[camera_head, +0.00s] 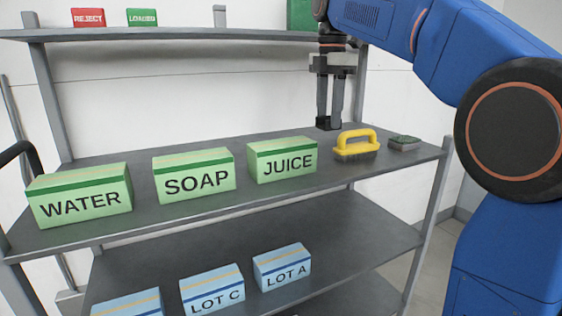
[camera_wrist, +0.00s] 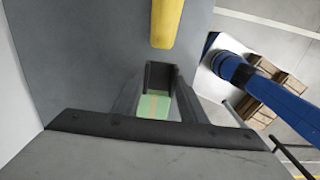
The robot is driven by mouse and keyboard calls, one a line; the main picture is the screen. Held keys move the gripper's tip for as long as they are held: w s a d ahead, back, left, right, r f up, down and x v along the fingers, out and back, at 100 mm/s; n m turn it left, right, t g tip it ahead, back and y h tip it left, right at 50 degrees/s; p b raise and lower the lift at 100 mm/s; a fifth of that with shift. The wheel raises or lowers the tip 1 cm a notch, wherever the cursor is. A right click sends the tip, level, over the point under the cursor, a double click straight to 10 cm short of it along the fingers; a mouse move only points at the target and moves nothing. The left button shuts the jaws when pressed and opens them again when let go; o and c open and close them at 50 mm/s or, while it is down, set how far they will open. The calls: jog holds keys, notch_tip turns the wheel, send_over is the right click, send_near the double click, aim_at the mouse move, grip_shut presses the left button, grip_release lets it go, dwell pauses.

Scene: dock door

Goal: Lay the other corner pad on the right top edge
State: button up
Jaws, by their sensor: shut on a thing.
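My gripper (camera_head: 329,114) points down over the right part of the middle shelf, behind and to the right of the JUICE carton (camera_head: 283,160). Its fingers are shut on a small black corner pad (camera_head: 328,124), which also shows between the fingertips in the wrist view (camera_wrist: 160,71). Whether the pad touches the shelf is hard to tell. A green surface with a tan stripe (camera_wrist: 154,106), apparently a carton top, shows between the fingers in the wrist view. The SOAP carton (camera_head: 194,176) and WATER carton (camera_head: 80,197) stand further left.
A yellow-handled brush (camera_head: 356,146) lies right of my gripper, close by. An upper shelf (camera_head: 200,36) with REJECT and LOADED signs is above. Blue cartons (camera_head: 211,290) stand below.

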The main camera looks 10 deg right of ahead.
jog(key=shift+w+f, duration=0.15)
jog(key=shift+f, duration=4.8)
jog(key=shift+f, duration=0.15)
jog(key=o, duration=1)
notch_tip(320, 180, up, 12)
jog(key=shift+r, duration=0.15)
